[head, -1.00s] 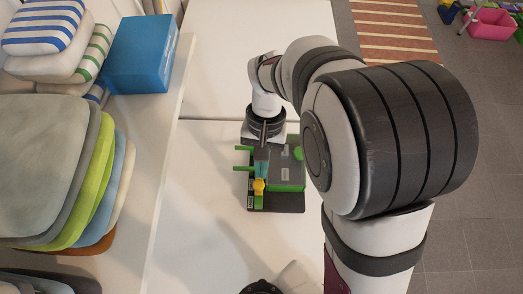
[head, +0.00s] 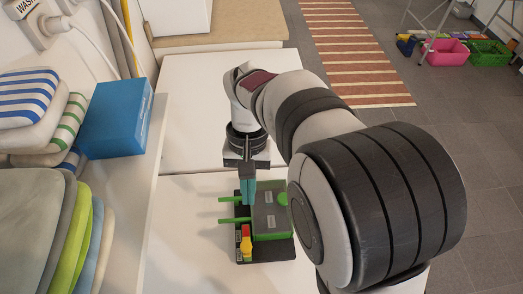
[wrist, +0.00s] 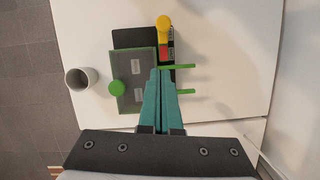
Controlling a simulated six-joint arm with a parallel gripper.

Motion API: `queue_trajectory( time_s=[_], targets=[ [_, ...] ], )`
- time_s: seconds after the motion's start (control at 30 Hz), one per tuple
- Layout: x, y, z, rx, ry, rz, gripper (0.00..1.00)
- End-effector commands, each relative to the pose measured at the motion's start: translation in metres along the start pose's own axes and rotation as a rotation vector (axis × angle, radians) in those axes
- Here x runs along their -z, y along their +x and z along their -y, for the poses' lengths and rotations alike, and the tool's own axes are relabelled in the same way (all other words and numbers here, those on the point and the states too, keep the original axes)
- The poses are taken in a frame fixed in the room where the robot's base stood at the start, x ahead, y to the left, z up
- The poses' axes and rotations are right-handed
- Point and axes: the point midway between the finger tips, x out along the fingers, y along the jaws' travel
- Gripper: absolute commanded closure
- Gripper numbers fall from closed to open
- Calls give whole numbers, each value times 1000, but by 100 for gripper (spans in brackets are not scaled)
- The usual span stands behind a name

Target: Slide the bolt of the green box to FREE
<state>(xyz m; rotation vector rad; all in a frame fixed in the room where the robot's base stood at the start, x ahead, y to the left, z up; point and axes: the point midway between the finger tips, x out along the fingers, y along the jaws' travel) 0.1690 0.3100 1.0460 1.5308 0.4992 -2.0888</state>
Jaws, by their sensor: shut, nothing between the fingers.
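The green box (head: 272,222) has a grey lid with pale labels and a green knob (head: 282,199), and sits on a black base plate (head: 280,251). Two green rods (head: 232,219) stick out to its left. The bolt's yellow handle (head: 246,246) is at the near end of the base's left side, with a red patch (head: 246,231) beside it. The yellow handle also shows in the wrist view (wrist: 163,23). My gripper (head: 248,204) has its teal fingers shut and empty, pointing down beside the box by the rods. In the wrist view its tips (wrist: 160,70) sit short of the red patch. The bolt lettering is too small to read.
A grey-white cup (wrist: 80,78) stands beside the box in the wrist view. A shelf on the left holds cushions (head: 40,210) and a blue box (head: 116,117). The white table (head: 190,262) is clear to the left of the box.

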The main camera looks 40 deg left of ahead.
Motion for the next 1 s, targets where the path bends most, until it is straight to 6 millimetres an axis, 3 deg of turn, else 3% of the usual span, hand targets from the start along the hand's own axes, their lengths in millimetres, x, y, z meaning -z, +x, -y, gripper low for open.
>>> queue_trajectory(
  time_s=[0.1, 0.3, 0.8, 0.87, 0.97, 1.0],
  targets=[
    [1, -24, 0, 2, 1, -2, 100],
    [0, -45, 0, 0, 0, -1, 100],
    [0, -48, -2, 2, 4, -1, 100],
    [-4, -53, -17, 18, 43, -9, 100],
    [-30, -68, -81, 90, 225, -54, 100],
    [-51, -69, -114, 130, 335, -80, 100]
  ],
)
